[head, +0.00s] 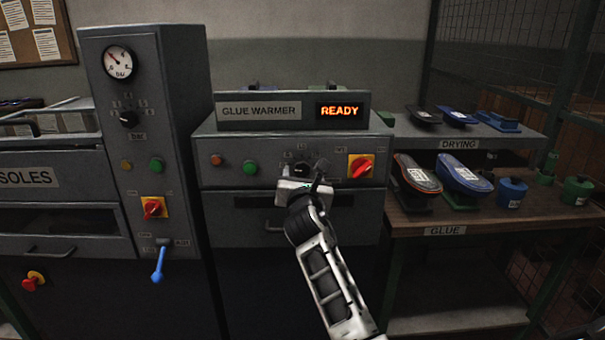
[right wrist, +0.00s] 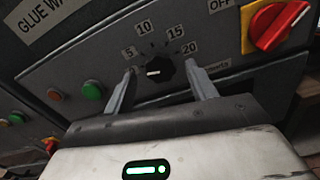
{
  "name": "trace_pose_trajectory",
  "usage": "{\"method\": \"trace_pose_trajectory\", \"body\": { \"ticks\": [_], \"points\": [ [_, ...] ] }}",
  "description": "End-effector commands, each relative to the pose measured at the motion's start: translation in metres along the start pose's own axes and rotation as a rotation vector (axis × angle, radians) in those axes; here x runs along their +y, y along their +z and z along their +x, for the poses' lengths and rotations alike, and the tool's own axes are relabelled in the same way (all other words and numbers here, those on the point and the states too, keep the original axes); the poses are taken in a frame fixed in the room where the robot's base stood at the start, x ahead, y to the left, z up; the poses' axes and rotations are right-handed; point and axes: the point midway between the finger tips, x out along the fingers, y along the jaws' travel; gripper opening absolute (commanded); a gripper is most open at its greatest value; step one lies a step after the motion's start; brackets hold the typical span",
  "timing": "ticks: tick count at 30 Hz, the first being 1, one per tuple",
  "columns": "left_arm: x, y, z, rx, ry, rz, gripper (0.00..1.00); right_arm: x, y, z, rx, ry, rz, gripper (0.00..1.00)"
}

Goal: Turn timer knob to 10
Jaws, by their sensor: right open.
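The timer knob (right wrist: 154,73) is a small black dial on the grey glue warmer panel. In the right wrist view, the marks 5, 10, 15 and 20 curve over it. A light mark shows on the knob's face, but I cannot tell surely which number it points at. In the head view the knob (head: 301,169) is partly covered by my right gripper (head: 303,179). My right gripper is open, with one finger on each side of the knob in the right wrist view (right wrist: 162,78). I cannot tell whether the fingers touch it. My left gripper is not in view.
A red and yellow rotary switch (head: 361,167) sits right of the knob. Green (head: 250,167) and orange (head: 216,160) buttons sit left. The display (head: 339,111) reads READY. A grey press (head: 150,80) stands left, a drying rack (head: 465,143) with shoe parts right.

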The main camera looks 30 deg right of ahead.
Motion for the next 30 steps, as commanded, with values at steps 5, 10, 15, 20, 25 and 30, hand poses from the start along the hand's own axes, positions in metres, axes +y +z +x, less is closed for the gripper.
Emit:
{"method": "trace_pose_trajectory", "body": {
  "ticks": [5, 10, 15, 20, 25, 30],
  "points": [
    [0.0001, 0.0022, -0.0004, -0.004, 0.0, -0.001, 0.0, -0.0001, 0.0001, 0.0132, 0.0, 0.0, 0.0, 0.57],
    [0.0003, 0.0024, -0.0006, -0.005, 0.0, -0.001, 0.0, -0.0001, -0.0001, 0.015, 0.0, 0.0, 0.0, 0.57],
    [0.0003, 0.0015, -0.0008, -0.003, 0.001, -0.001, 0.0, -0.0002, -0.0002, 0.0148, 0.0, 0.0, 0.0, 0.46],
    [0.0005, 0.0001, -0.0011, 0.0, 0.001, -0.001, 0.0, -0.0002, -0.0002, 0.0146, 0.001, 0.0, 0.0, 0.12],
    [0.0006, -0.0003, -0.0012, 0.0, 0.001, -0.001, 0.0, -0.0002, -0.0003, 0.0145, 0.001, 0.0, 0.005, 0.12],
    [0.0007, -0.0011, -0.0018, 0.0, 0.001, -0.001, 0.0, -0.0004, -0.0002, 0.0145, 0.001, 0.0, 0.041, 0.12]
  ]
}}
